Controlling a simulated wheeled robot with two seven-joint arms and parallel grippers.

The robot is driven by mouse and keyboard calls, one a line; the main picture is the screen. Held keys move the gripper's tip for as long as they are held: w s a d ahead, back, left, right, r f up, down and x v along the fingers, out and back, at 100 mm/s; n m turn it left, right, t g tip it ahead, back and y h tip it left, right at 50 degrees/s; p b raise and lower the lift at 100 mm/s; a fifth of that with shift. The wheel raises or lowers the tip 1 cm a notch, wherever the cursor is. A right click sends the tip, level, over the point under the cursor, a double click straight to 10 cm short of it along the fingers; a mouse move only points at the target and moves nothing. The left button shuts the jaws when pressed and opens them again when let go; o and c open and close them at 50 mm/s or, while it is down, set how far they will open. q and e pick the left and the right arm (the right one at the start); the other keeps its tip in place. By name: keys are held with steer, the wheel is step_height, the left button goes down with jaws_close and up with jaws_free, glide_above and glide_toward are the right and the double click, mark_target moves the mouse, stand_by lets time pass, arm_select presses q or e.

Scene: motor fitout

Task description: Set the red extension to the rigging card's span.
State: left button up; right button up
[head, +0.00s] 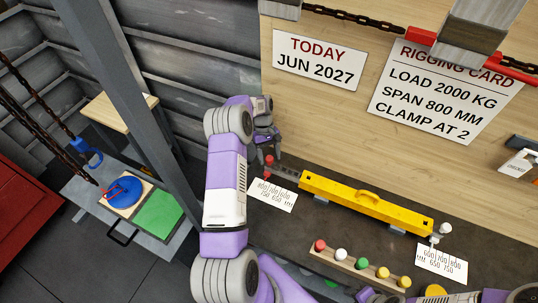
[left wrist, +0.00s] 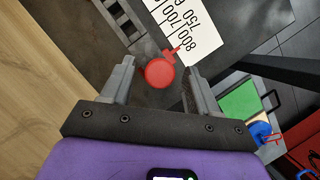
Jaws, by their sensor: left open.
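The red extension shows as a red knob (head: 269,160) on a grey slotted bar at the left end of the yellow beam (head: 365,203). In the left wrist view the round red knob (left wrist: 160,73) has a small red pointer toward the white scale card (left wrist: 185,30), near its 800 end; the exact mark is too small to tell. My left gripper (head: 268,141) is open above the knob; in the left wrist view its fingers (left wrist: 160,80) stand on either side of it, apart from it. The rigging card (head: 445,92) reads load 2000 kg, span 800 mm, clamp at 2. My right gripper is not seen.
A white knob (head: 445,229) with its own scale card (head: 441,262) is at the beam's right end. A wooden strip (head: 350,262) with several coloured knobs lies in front. Chains and a grey-and-red fixture hang above. A side table (head: 190,228) stands left.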

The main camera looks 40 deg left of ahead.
arm_select(q)
steer(key=v, duration=0.7)
steer(key=shift+r+b, duration=0.25)
steer(key=shift+b, duration=0.2)
